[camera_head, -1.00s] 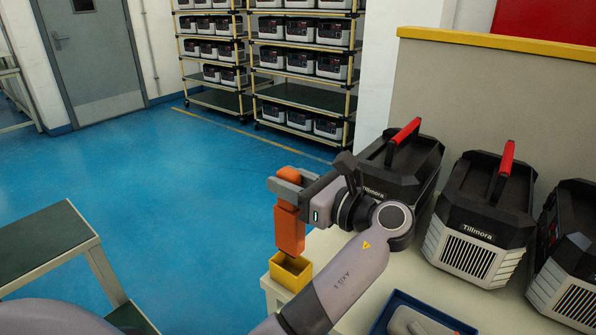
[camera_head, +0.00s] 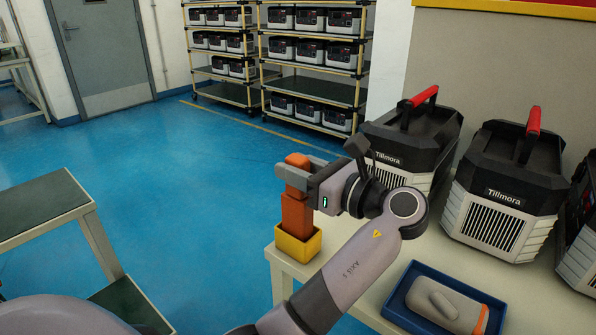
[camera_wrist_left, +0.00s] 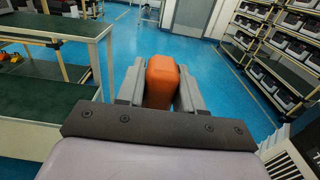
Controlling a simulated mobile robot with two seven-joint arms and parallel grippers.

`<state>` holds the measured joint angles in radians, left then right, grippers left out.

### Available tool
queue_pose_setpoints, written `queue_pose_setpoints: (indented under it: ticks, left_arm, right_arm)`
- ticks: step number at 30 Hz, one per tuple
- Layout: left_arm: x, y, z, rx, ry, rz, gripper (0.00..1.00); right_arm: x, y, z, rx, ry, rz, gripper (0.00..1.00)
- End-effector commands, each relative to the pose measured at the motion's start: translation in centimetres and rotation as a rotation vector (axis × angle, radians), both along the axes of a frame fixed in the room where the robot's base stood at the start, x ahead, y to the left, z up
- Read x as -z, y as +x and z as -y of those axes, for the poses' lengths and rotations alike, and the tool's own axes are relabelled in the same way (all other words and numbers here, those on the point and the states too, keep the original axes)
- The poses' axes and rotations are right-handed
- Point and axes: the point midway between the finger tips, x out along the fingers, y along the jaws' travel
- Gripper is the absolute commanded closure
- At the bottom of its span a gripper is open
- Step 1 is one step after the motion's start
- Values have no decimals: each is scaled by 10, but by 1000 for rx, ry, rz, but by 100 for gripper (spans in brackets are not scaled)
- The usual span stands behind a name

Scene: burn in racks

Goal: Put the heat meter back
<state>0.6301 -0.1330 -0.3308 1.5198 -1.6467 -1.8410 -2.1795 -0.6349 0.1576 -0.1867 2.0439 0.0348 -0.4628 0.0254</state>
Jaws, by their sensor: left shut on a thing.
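The orange heat meter (camera_head: 297,213) stands upright with its lower end inside the small yellow holder (camera_head: 298,247) at the corner of the light table. Whether it rests on the holder's bottom is hidden by the front wall. My left gripper (camera_head: 297,176) is shut on the heat meter near its top. In the left wrist view the orange top of the heat meter (camera_wrist_left: 162,80) sits between the two grey fingers (camera_wrist_left: 160,88). My right gripper is not in view.
A blue tray (camera_head: 393,308) with a grey and orange device (camera_head: 444,302) lies on the table. Black and white Tillmora units (camera_head: 500,190) stand behind it. A green-topped bench (camera_head: 35,207) is at the left. Racks of units (camera_head: 315,60) stand at the back.

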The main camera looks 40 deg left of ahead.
Motion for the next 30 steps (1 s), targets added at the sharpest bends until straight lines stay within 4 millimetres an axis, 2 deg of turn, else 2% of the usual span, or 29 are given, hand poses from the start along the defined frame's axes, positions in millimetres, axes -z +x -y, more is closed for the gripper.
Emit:
queue_pose_setpoints:
  ticks: [14,30]
  left_arm:
    - [0,0,0,0,1,1,100]
    - [11,0,0,0,1,1,100]
  right_arm:
    - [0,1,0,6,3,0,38]
    - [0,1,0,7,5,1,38]
